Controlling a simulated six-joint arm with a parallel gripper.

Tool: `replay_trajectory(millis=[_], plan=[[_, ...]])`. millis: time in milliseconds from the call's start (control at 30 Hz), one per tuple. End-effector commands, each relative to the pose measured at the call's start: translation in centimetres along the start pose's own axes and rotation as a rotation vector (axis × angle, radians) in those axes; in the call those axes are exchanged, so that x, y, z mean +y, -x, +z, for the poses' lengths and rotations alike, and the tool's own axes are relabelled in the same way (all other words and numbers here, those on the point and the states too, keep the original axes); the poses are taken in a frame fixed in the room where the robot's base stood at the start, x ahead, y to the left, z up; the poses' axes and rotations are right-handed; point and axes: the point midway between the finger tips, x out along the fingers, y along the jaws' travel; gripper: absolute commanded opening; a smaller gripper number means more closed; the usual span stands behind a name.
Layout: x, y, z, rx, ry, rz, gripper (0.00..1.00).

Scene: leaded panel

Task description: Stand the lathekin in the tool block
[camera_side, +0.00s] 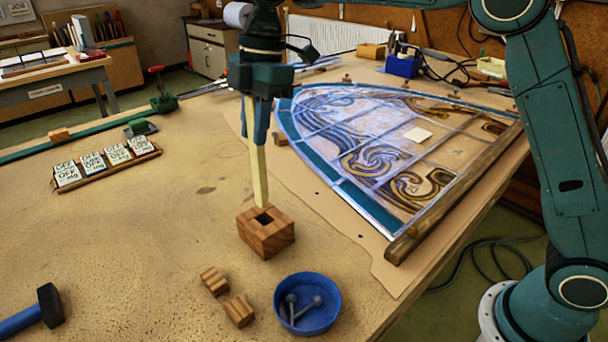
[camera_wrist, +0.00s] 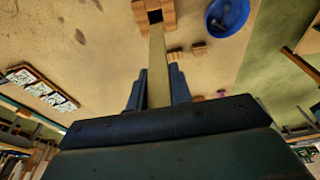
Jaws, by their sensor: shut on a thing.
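The lathekin (camera_side: 260,172) is a long, pale yellow flat strip, held nearly upright in the side view. My gripper (camera_side: 257,125) is shut on its upper part. The tool block (camera_side: 264,239) is a striped wooden cube with a dark square hole in its top. In the side view the lathekin's lower end appears at the back edge of the hole; I cannot tell whether it is above the block or inside the hole. In the wrist view the lathekin (camera_wrist: 158,70) runs from my gripper (camera_wrist: 158,88) toward the block (camera_wrist: 168,16), whose dark hole shows just beyond its tip.
A blue bowl (camera_side: 322,315) with grey nails and two small wooden blocks (camera_side: 226,297) lie in front of the tool block. The leaded panel (camera_side: 375,150) lies behind to the right, edged by a wooden batten (camera_side: 445,200). A hammer (camera_side: 45,305) lies front left.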

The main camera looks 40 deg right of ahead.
Motion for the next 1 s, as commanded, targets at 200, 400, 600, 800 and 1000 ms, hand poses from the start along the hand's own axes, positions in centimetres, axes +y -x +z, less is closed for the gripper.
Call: replay_trajectory(millis=[200,400,600,800,1000], plan=[[-0.1,-1.3,0.2,-0.001,0.0,-0.001,0.0],[-0.1,-2.7,0.6,-0.002,0.0,-0.001,0.0],[-0.1,-4.1,0.9,-0.001,0.0,-0.002,0.0],[-0.1,-5.5,1.2,-0.003,0.001,-0.001,0.0],[0.0,-6.7,1.4,-0.002,0.001,0.0,0.0]])
